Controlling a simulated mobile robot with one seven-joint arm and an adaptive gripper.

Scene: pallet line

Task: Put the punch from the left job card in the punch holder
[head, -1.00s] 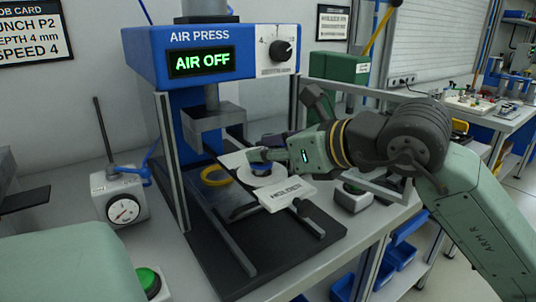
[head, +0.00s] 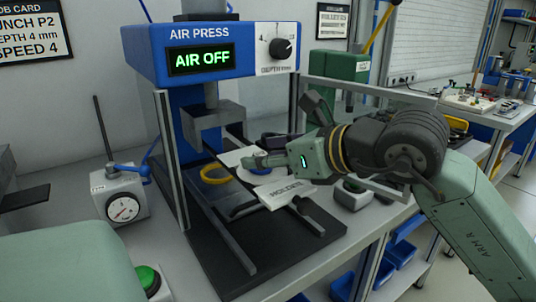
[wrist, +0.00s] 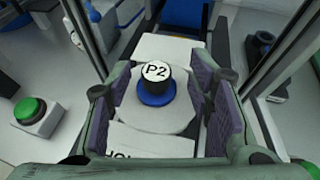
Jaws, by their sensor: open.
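The left job card (head: 31,31) reads punch P2, depth 4 mm, speed 4. A black punch with a blue collar and a white top marked P2 (wrist: 156,72) stands upright in the middle of the round pale punch holder (wrist: 130,113). The holder's label plate (head: 285,194) also shows in the head view. My gripper (wrist: 158,95) is open, with one purple-padded finger on each side of the punch and a gap on both sides. In the head view my gripper (head: 258,159) hides most of the punch.
The blue air press (head: 210,45) reads AIR OFF; its ram (head: 213,115) is above and behind the holder. Metal posts stand on both sides. A yellow ring (head: 215,174) lies left of the holder, and a dial gauge (head: 122,206) stands farther left.

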